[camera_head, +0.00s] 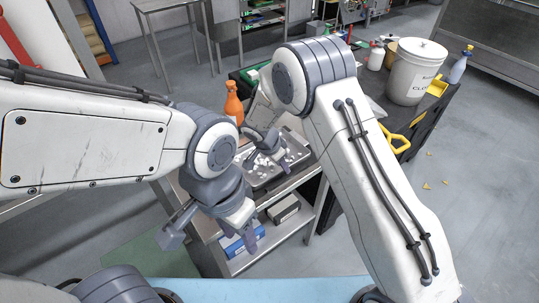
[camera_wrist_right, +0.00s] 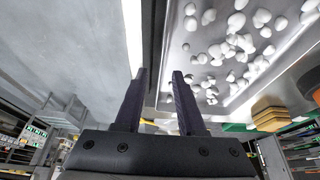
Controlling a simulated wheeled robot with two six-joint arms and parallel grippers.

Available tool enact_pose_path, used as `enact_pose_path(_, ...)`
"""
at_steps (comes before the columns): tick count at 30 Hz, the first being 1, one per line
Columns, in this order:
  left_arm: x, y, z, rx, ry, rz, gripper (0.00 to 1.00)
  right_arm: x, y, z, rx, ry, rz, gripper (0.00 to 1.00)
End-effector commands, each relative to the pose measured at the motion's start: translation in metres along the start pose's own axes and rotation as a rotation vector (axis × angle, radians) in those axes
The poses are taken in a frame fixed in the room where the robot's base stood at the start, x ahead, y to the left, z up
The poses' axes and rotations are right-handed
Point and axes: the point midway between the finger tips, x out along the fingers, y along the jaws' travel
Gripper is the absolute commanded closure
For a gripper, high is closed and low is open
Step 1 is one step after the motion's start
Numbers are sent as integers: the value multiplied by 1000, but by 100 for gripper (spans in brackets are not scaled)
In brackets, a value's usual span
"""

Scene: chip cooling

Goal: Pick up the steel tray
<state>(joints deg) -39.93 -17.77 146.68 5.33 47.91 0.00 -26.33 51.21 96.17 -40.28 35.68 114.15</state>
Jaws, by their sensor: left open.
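The steel tray (camera_head: 297,157) lies on a metal cart, with several white pieces in it. It also shows in the right wrist view (camera_wrist_right: 184,52), its long edge running up the picture. My right gripper (camera_head: 266,147) is over the tray in the head view and hides part of it. In the right wrist view my right gripper's (camera_wrist_right: 159,72) fingers are apart, and the tray's edge appears between or just beyond the tips; contact cannot be told. My left gripper (camera_head: 208,238) is open and empty, at the near left of the cart, apart from the tray.
An orange bottle (camera_head: 233,104) stands behind the tray. A blue box (camera_head: 241,240) sits on the cart's lower shelf. A white bucket (camera_head: 414,74) and a yellow handle (camera_head: 395,144) are on the dark surface at right. Open floor (camera_head: 470,200) lies further right.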

Motion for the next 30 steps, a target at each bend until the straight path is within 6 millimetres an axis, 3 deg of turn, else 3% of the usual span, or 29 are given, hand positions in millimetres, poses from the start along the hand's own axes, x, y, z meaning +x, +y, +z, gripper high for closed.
enact_pose_path(4,-8,0,0,-1,0,0,50,16,0,0,0,0,1,61)
enact_pose_path(12,-7,0,0,-1,0,0,50,20,-1,0,-1,0,-2,61)
enact_pose_path(13,-7,0,0,-1,0,0,50,20,-1,0,-1,0,-2,69)
enact_pose_path(15,-7,0,0,-1,0,0,50,20,-1,0,-1,0,-2,96)
enact_pose_path(16,-7,0,0,-1,0,0,50,20,-1,0,0,0,-1,100)
enact_pose_path(30,-7,0,0,0,0,0,50,19,-1,0,0,0,-2,100)
